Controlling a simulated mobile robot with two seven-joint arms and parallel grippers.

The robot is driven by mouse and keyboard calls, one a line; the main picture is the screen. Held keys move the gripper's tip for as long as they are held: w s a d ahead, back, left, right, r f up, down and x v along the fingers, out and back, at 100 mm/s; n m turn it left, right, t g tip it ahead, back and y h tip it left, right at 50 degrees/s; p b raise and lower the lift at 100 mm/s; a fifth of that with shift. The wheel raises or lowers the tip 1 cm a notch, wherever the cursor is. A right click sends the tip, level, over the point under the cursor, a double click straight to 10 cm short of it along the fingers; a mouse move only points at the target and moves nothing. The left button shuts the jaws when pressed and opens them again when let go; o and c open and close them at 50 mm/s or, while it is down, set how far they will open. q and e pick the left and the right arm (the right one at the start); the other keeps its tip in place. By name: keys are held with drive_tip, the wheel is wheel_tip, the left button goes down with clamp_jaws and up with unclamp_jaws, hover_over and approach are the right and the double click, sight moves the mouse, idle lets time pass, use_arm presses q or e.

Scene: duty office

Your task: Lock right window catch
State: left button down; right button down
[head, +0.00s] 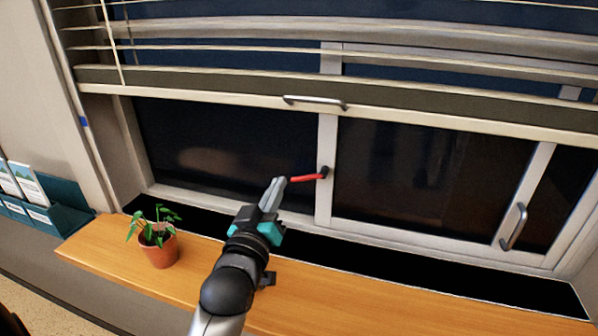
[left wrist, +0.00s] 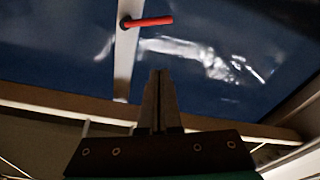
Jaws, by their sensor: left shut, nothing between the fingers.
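The window catch has a red lever (head: 305,178) on a dark pivot (head: 324,172), mounted on the white upright between the panes. The lever points left from the pivot and lies nearly level, tilted slightly down at its tip. My left gripper (head: 281,181) is shut and empty, its fingertips close to the lever's free end; I cannot tell whether they touch. In the left wrist view the red lever (left wrist: 150,21) lies ahead of the shut fingertips (left wrist: 160,74), with a visible gap in the picture. My right gripper is not in view.
A potted plant (head: 160,250) stands on the wooden sill (head: 350,300), left of my arm. A blind (head: 400,100) with a handle (head: 315,102) hangs above the catch. A grey pull handle (head: 514,227) is on the right frame. A teal brochure rack (head: 62,218) stands at left.

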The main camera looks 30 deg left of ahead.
use_arm(q)
drive_tip(key=x, duration=1)
drive_tip(key=shift+s+d+f+p, duration=0.1)
drive_tip(key=shift+d+f, duration=0.15)
drive_tip(key=shift+f, duration=0.4)
drive_tip(key=shift+s+d+f+p, duration=0.1)
drive_tip(key=shift+d+f, duration=0.15)
drive_tip(key=shift+f, duration=0.4)
drive_tip(key=shift+s+d+f+p, duration=0.1)
drive_tip(key=shift+d+f, duration=0.15)
drive_tip(key=shift+f, duration=0.4)
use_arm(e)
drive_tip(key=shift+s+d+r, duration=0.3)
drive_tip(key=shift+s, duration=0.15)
use_arm(q)
drive_tip(key=shift+a, duration=0.1)
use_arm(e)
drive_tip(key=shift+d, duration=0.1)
use_arm(q)
drive_tip(key=shift+f+n, duration=0.2)
drive_tip(key=shift+n, duration=0.3)
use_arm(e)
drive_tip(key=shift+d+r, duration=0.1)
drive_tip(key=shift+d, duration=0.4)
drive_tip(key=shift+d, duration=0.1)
